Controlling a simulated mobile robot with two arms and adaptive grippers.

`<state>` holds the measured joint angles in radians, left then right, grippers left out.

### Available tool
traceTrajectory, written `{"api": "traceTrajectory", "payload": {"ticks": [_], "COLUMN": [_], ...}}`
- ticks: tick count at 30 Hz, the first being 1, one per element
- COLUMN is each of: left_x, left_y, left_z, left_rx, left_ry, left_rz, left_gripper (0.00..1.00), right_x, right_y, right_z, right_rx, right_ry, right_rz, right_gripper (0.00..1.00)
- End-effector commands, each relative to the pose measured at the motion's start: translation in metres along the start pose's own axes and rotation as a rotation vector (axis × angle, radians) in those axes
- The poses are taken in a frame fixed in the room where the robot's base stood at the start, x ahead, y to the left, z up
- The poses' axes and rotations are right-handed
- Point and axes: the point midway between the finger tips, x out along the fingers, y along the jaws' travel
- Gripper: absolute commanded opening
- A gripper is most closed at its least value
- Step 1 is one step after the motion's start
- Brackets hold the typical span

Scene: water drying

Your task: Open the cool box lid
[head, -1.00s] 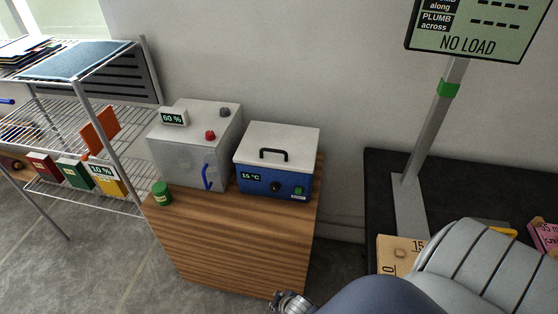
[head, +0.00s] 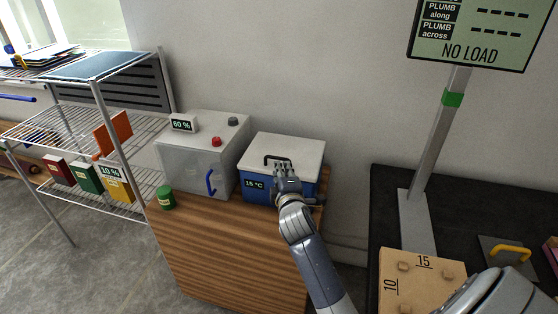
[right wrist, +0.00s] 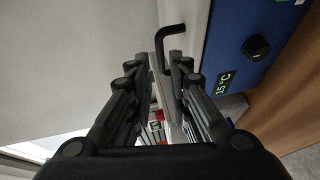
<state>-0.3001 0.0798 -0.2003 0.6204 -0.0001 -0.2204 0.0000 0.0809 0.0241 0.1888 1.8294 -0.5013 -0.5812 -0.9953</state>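The cool box (head: 253,187) is blue with a white lid (head: 300,148) and stands on the wooden cabinet. The lid is closed in the head view. Its black bar handle (head: 270,158) is on top; in the right wrist view the handle (right wrist: 166,42) shows by the lid's edge, at the gap between my fingertips. My right gripper (head: 287,170) is over the front part of the lid, close to the handle. The right wrist view shows its fingers (right wrist: 160,72) apart, with nothing clasped. I cannot tell whether they touch the handle. My left gripper is not in view.
A grey cabinet box (head: 200,160) with a 60 % display stands just left of the cool box. A small green jar (head: 166,198) is at the left edge of the wooden cabinet (head: 220,250). A wire rack (head: 130,180) is further left. A black table (head: 385,230) is at right.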

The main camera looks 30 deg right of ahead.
Motion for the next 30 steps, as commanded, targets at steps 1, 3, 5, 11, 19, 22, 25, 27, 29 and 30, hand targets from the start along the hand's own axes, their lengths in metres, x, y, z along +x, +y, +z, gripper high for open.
{"api": "traceTrajectory", "payload": {"ticks": [1,3,5,11,19,22,25,27,29,30], "left_x": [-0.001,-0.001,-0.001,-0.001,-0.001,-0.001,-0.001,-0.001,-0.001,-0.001], "left_y": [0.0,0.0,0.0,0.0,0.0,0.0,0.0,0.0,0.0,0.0], "left_z": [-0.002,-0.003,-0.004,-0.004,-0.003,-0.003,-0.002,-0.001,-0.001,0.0], "left_rx": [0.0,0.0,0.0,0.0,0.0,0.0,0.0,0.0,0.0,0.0], "left_ry": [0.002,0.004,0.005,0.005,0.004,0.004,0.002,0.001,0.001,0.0], "left_rz": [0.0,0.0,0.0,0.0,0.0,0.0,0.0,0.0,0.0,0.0], "left_gripper": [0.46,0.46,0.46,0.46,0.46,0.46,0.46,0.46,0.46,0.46], "right_x": [0.008,0.019,0.029,0.058,0.084,0.087,0.089,0.089,0.089,0.089], "right_y": [0.001,0.001,0.0,0.0,-0.001,-0.001,-0.001,-0.001,-0.001,-0.001], "right_z": [0.0,0.0,0.0,0.0,0.0,0.0,0.0,0.0,0.0,0.0], "right_rx": [0.0,0.001,0.002,0.003,0.002,0.002,0.002,0.002,0.002,0.002], "right_ry": [-0.001,0.0,0.0,0.0,0.0,0.0,0.001,0.001,0.001,0.001], "right_rz": [0.0,-0.001,-0.002,-0.002,-0.002,-0.003,-0.002,-0.002,-0.002,-0.002], "right_gripper": [0.18,0.18,0.18,0.18,0.18,0.18,0.18,0.18,0.18,0.18]}}
